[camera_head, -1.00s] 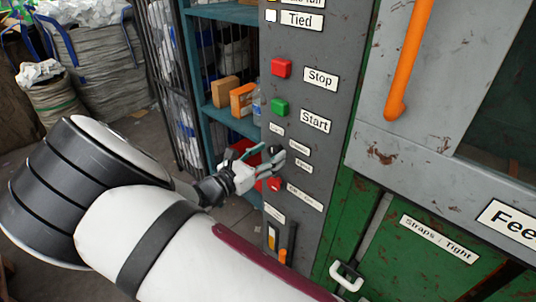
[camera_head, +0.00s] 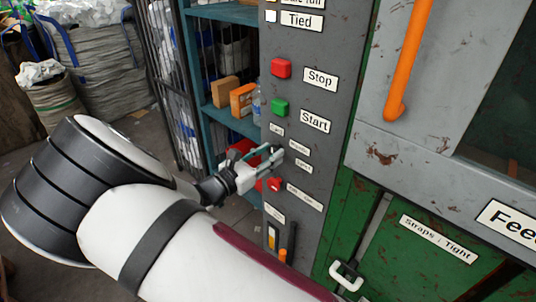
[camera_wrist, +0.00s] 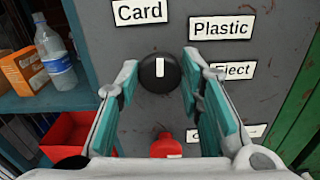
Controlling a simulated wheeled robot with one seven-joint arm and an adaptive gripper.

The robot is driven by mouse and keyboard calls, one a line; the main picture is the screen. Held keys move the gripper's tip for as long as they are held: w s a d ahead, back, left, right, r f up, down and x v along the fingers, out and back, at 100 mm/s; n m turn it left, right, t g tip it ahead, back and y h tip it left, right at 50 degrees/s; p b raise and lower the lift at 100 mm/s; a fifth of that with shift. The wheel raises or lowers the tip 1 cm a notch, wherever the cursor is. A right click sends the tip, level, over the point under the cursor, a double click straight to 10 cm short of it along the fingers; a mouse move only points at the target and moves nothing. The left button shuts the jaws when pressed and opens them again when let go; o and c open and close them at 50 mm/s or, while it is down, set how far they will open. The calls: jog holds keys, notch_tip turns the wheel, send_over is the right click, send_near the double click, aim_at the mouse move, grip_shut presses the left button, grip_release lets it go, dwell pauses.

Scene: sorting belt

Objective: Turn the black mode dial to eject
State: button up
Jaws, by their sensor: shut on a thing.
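The black mode dial (camera_wrist: 150,80) is round, with a white mark that stands upright in the wrist view. The Card label (camera_wrist: 139,12) is above and left of it, the Plastic label (camera_wrist: 222,27) above and right, and the Eject label (camera_wrist: 233,70) to its right, partly behind a finger. My gripper (camera_wrist: 160,62) has one finger on each side of the dial and is shut on it. In the head view my gripper (camera_head: 277,156) is at the grey panel (camera_head: 333,50), and its fingers mostly hide the dial.
A red knob (camera_wrist: 166,146) sits just below the dial. The green Start button (camera_head: 280,107) and red Stop button (camera_head: 281,68) are above on the panel. A shelf to the left holds a bottle (camera_wrist: 56,60), boxes and a red bin (camera_wrist: 67,136).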

jog(key=m+p, duration=0.1)
jog(key=m, duration=0.4)
jog(key=shift+d, duration=0.1)
jog(key=m, duration=1.4)
jog(key=shift+s+d+f+p, duration=0.1)
jog(key=shift+s+f+p, duration=0.05)
jog(key=shift+f+p, duration=0.15)
jog(key=o, duration=1.2)
jog(key=shift+c, duration=0.2)
jog(key=v, duration=1.2)
